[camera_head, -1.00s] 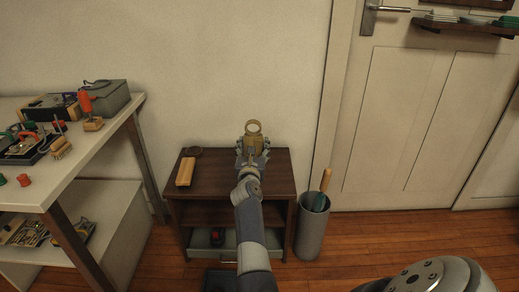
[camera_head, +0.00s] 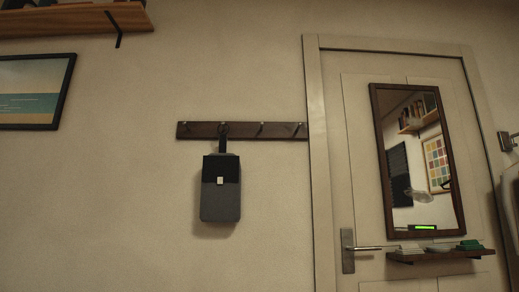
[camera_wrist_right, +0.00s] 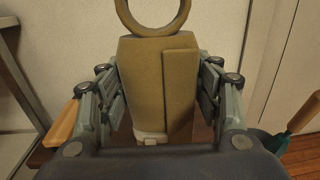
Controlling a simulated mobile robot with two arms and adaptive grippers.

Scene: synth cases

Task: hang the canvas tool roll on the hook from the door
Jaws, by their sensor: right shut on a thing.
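The canvas tool roll (camera_wrist_right: 150,80) is tan, with a stitched flap and a ring at its top, and fills the middle of the right wrist view. My right gripper (camera_wrist_right: 158,92) is shut on it, with a finger at each side. The ring (camera_wrist_right: 153,22) stands up clear of the fingers, its top cut off by the frame edge. In the head view a dark wooden rail (camera_head: 243,131) on the wall carries several small hooks. The hook nearest the door (camera_head: 297,128) and the one beside it (camera_head: 262,129) are bare. Neither gripper shows in the head view.
A dark grey bag (camera_head: 221,190) hangs by a strap from the second hook from the left. The leftmost hook (camera_head: 186,126) is bare. The door (camera_head: 352,150) with a mirror (camera_head: 376,150) and a small shelf (camera_head: 440,256) stands right of the rail.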

